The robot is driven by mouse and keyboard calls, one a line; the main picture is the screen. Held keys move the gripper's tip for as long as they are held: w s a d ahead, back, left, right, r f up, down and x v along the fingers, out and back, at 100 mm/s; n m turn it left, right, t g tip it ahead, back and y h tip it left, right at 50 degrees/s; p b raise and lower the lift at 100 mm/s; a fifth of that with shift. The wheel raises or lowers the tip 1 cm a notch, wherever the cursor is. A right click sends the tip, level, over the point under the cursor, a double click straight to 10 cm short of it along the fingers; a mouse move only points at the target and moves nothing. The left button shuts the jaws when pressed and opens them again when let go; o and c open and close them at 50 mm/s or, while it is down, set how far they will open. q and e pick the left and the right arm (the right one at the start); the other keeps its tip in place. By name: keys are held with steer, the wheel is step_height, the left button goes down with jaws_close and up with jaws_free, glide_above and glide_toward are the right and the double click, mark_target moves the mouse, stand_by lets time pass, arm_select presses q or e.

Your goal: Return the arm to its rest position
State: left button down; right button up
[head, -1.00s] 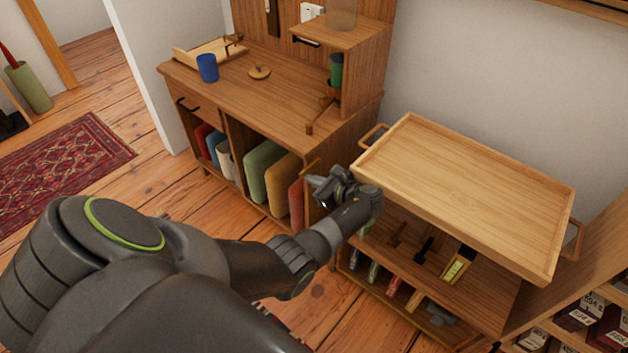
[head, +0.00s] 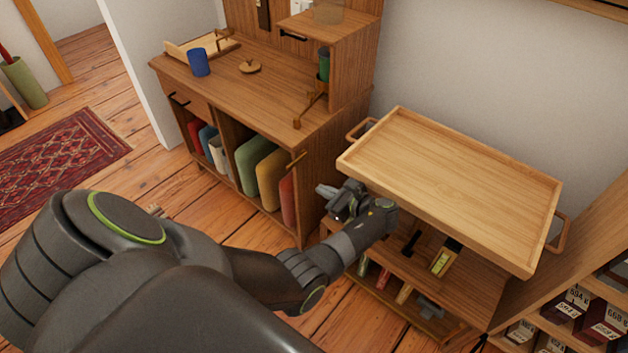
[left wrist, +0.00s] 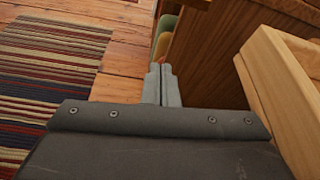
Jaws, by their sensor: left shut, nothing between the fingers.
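My left arm reaches in from the lower left of the head view. Its gripper (head: 328,191) is just left of the light wooden tray top of the cart (head: 450,185), in front of the wooden cabinet. The left wrist view shows the two grey fingers (left wrist: 162,84) together, with nothing between them. In that view the light wooden edge (left wrist: 285,95) is close on the right of the gripper. My right gripper is not in either view.
The cabinet (head: 230,95) holds coloured upright items below and a blue cup (head: 199,62) on top. The cart's lower shelves hold several tools. A shelf with boxes (head: 585,310) stands at lower right. A striped rug (left wrist: 50,75) lies on the open floor.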

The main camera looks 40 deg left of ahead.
arm_select(q)
steer(key=shift+d+r, duration=0.2)
steer(key=shift+d, duration=0.25)
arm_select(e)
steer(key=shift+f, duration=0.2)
arm_select(q)
steer(key=s+f+n+g+h, duration=0.2)
steer(key=s+f+n+h, duration=0.6)
steer(key=s+f, duration=1.1)
steer(key=s+n+h+p, duration=0.2)
steer(key=s+n+p, duration=0.3)
steer(key=s, duration=0.9)
steer(key=s+d+n+t+h+p, duration=0.1)
steer(key=s+n+h+p, duration=0.2)
steer(key=s+p, duration=0.9)
steer(key=shift+s+d+n, duration=0.25)
steer(key=shift+s+n, duration=0.85)
steer(key=shift+s, duration=0.2)
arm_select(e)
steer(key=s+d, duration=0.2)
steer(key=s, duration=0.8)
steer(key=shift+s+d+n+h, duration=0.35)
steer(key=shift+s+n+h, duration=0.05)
